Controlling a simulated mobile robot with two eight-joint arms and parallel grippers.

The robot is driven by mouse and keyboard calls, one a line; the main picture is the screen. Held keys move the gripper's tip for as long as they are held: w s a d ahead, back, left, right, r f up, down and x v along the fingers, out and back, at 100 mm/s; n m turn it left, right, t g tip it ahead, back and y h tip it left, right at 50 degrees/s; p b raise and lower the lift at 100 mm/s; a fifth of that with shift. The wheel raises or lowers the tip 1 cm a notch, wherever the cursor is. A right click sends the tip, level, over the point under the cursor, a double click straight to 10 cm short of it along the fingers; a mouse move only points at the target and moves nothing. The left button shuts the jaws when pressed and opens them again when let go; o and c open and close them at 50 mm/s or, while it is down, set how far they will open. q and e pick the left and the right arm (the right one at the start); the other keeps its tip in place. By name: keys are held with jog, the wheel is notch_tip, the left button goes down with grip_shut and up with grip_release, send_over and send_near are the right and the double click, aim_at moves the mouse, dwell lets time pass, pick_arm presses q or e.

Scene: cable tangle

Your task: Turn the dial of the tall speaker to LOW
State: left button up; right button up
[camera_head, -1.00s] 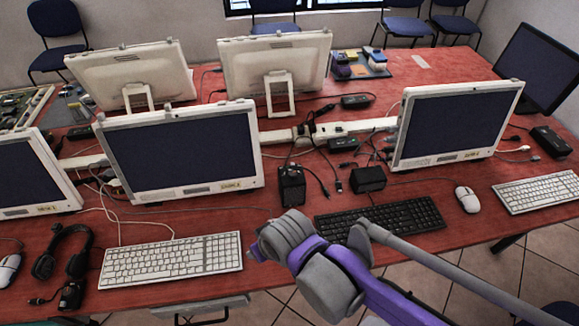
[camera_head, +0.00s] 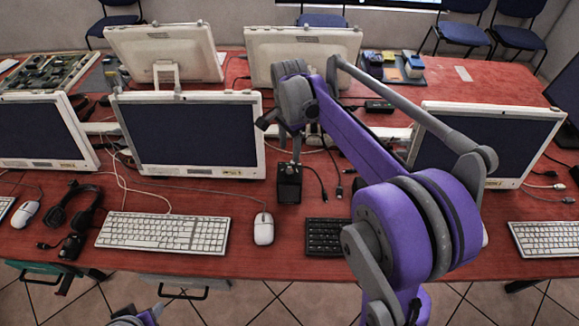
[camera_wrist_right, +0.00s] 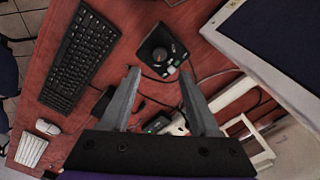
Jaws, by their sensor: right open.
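The tall speaker (camera_head: 289,185) is a black upright box on the red table, between the left front monitor and the dark keyboard. In the right wrist view the tall speaker (camera_wrist_right: 158,38) shows from above, with a round dark dial (camera_wrist_right: 160,55) and small light marks that are too small to read. My right gripper (camera_wrist_right: 160,73) is open and empty, its two fingers spread below the speaker in that picture and apart from it. In the head view my right gripper (camera_head: 296,150) hangs just above and behind the speaker. My left gripper's fingers do not show.
A white mouse (camera_head: 263,228) and white keyboard (camera_head: 163,232) lie left of the speaker. A black keyboard (camera_head: 325,237) lies at its right, partly hidden by my arm. Loose cables (camera_head: 325,182) and the left front monitor (camera_head: 192,135) stand close by.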

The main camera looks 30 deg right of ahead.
aim_at(290, 171)
notch_tip(290, 171, down, 9)
jog(key=shift+r, duration=0.1)
dwell(0.3)
grip_shut()
